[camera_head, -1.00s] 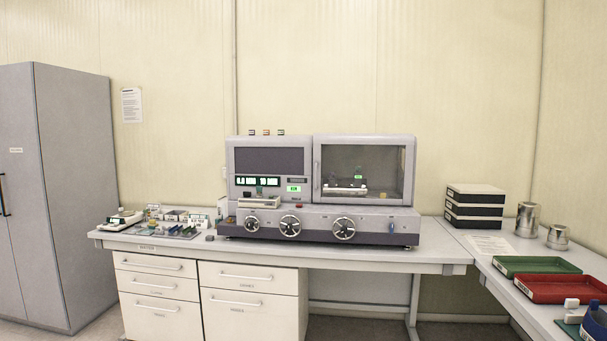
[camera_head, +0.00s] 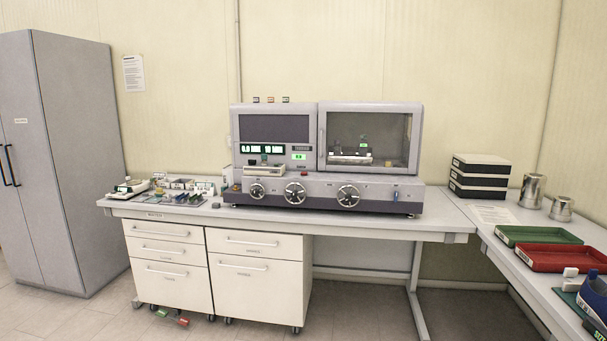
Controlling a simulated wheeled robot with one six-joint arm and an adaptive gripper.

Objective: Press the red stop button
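The grey testing machine (camera_head: 330,190) stands on the back bench, with a dark panel and green-lit displays at left and a windowed chamber (camera_head: 366,135) at right. A small red button (camera_head: 304,173) shows on the ledge of its lower front, just below the displays and left of the chamber. It is too small to tell whether it is pressed. Three round black-and-silver dials (camera_head: 295,193) sit on the front below it. My gripper is not in view.
A side bench at right carries a green tray (camera_head: 540,236), a red tray (camera_head: 562,258) and metal cans (camera_head: 532,190). Black-and-white boxes (camera_head: 479,177) are stacked beside the machine. Drawer units (camera_head: 260,285) fill the left underside. A red-and-green item (camera_head: 172,317) lies on the floor.

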